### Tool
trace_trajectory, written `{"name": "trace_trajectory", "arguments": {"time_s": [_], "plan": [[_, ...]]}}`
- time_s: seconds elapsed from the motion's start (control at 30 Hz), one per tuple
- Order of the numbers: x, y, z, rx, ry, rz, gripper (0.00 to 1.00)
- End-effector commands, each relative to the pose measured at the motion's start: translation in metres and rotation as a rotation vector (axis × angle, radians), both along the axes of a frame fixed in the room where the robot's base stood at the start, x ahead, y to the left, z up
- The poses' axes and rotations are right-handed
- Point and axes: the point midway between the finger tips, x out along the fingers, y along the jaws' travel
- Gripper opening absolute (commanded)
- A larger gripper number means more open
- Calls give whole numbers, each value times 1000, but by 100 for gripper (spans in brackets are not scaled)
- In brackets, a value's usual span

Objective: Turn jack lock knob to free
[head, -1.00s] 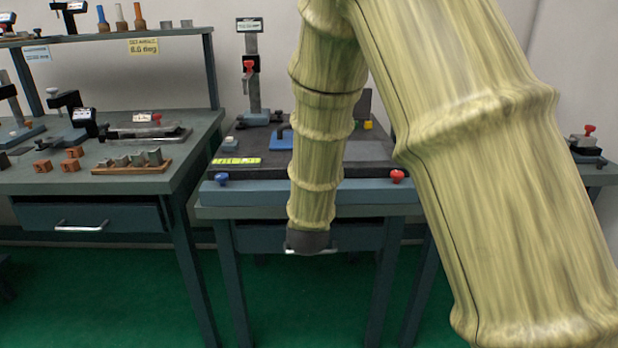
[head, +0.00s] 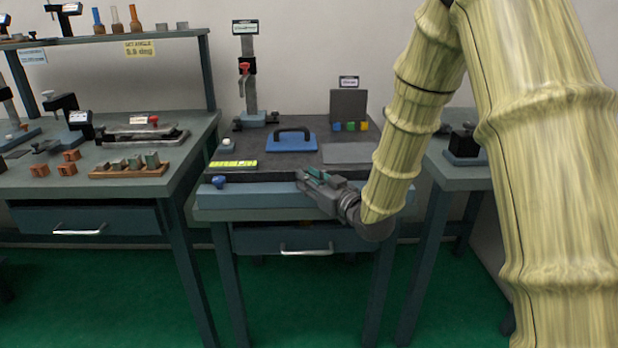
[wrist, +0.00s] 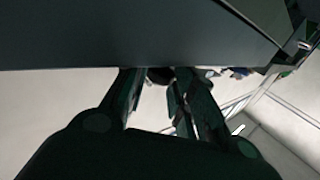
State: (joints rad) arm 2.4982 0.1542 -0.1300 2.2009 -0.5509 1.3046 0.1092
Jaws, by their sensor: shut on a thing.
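My gripper (head: 318,180) is at the front edge of the middle bench, its fingers pointing left and away from me. In the wrist view its fingers (wrist: 160,78) are closed around a small dark part (wrist: 158,75) just under a wide dark edge. The part is mostly hidden, and I cannot tell for sure that it is the jack lock knob. A blue knob (head: 219,181) sits at the front rail's left end, apart from my gripper. The red knob at the rail's right end is hidden behind my arm.
The bench's dark plate (head: 270,170) carries a blue plate with a black handle (head: 291,141), a grey box with coloured buttons (head: 348,106), and a tall gauge stand (head: 250,85) at the back. A drawer (head: 280,239) is below. A cluttered bench (head: 150,180) stands left.

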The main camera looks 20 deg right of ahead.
Motion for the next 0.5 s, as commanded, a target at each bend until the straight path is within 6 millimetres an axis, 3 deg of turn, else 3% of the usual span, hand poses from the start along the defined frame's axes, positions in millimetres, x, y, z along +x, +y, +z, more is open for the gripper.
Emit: {"name": "trace_trajectory", "arguments": {"time_s": [0.5], "plan": [[2,-3,1,1,-2,172,2]]}}
